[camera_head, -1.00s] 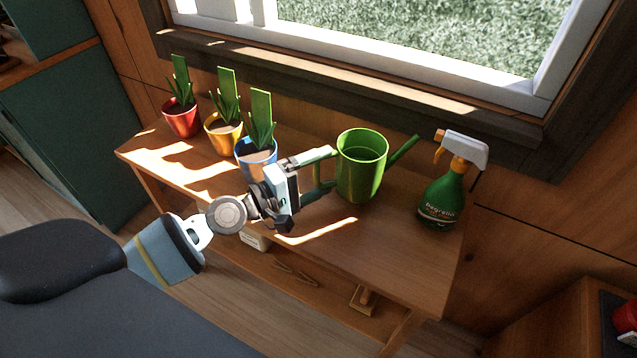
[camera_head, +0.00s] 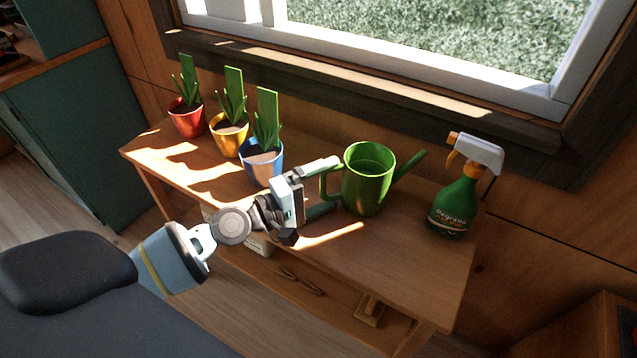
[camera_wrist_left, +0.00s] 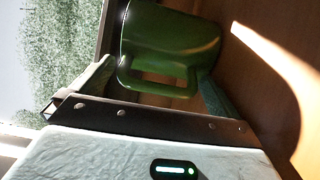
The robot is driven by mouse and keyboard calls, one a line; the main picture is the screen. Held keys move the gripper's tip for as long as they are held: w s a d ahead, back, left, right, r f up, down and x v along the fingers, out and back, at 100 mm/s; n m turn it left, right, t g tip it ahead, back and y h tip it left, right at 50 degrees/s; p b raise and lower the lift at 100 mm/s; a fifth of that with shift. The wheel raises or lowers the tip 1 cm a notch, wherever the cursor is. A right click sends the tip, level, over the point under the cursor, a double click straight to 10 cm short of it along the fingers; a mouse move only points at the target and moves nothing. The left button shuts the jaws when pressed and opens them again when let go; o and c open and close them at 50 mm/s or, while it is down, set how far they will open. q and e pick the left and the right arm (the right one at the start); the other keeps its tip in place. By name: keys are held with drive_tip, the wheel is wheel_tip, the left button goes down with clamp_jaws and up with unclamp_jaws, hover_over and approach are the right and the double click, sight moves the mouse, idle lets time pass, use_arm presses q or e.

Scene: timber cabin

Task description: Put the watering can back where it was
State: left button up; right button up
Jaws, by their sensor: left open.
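The green watering can (camera_head: 366,188) stands upright on the wooden table, its spout to the right and its handle to the left. My left gripper (camera_head: 336,183) is open at the handle, one finger on each side of it. In the left wrist view the handle loop (camera_wrist_left: 165,86) lies between the spread fingers (camera_wrist_left: 158,70), with gaps beside it. The can's body fills the top of that view. My right gripper is not in view.
A green spray bottle (camera_head: 455,205) stands to the right of the can. Blue (camera_head: 262,168), yellow (camera_head: 229,138) and red (camera_head: 187,121) potted plants line the left back. The table (camera_head: 400,265) is bare in front; the window sill (camera_head: 400,90) runs behind.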

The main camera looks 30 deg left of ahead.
use_arm(q)
drive_tip(key=shift+r, duration=0.2)
drive_tip(key=v, duration=0.1)
drive_tip(key=b+v, duration=0.1)
drive_tip(key=v, duration=0.1)
drive_tip(key=b+v, duration=0.1)
drive_tip(key=v, duration=0.1)
drive_tip(key=shift+s+f, duration=0.1)
drive_tip(key=shift+f, duration=0.3)
drive_tip(key=b+v, duration=0.3)
drive_tip(key=v, duration=0.1)
drive_tip(key=shift+s+a, duration=0.25)
drive_tip(key=shift+s, duration=0.1)
drive_tip(key=shift+b+v, duration=0.55)
drive_tip(key=shift+v, duration=0.3)
drive_tip(key=shift+s+r, duration=0.2)
drive_tip(key=shift+r, duration=0.1)
drive_tip(key=shift+a, duration=0.1)
